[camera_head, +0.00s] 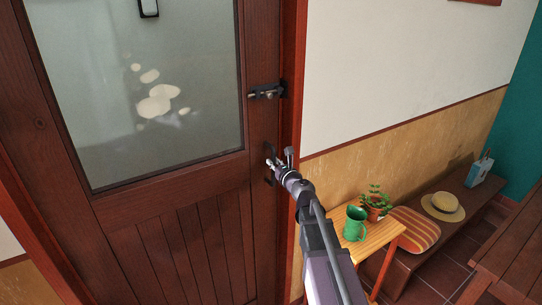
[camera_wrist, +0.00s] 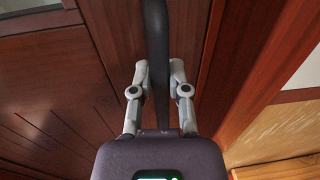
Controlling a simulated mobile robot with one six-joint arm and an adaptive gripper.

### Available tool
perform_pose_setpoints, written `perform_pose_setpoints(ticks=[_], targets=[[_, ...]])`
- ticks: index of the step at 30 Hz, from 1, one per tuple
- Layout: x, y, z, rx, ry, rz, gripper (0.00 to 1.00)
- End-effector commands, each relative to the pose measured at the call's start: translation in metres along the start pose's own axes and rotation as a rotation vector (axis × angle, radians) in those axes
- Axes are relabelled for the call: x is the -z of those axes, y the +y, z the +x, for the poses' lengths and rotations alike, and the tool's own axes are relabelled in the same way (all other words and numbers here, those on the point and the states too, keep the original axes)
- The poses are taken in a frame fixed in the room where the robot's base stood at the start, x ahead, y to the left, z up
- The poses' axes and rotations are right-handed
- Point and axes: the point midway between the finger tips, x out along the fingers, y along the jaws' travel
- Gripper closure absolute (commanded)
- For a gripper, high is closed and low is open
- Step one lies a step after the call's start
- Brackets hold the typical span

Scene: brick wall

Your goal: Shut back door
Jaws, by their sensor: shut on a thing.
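The back door (camera_head: 115,205) is dark reddish-brown wood with a frosted glass pane (camera_head: 140,80). It fills the left half of the head view and looks flush, or nearly so, with its frame (camera_head: 293,90). A black latch (camera_head: 267,92) sits at the door's right edge. Below it, my gripper (camera_head: 272,164) is at the dark door handle (camera_head: 269,180). In the wrist view, my gripper (camera_wrist: 160,75) has one finger on each side of the dark curved handle (camera_wrist: 157,35), shut on it. The fingers partly hide the handle in the head view.
Right of the door, a small wooden table (camera_head: 375,238) holds a green jug (camera_head: 355,224) and a potted plant (camera_head: 376,203). Behind it, a low bench (camera_head: 465,200) carries a striped cushion (camera_head: 413,232) and a straw hat (camera_head: 442,207). A dark wooden table (camera_head: 515,250) stands at lower right.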

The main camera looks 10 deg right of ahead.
Motion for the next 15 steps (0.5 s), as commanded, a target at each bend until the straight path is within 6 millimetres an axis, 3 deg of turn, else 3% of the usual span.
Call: perform_pose_setpoints(ticks=[3,11,12,15], targets=[[0.0,0.0084,-0.009,-0.013,0.0,0.0,1.0],[0.0003,0.0109,-0.0088,-0.015,0.001,-0.001,1.0],[0.0003,0.0112,-0.0087,-0.015,0.001,-0.001,0.72],[0.0002,0.0119,-0.008,-0.016,0.0,-0.001,0.43]])
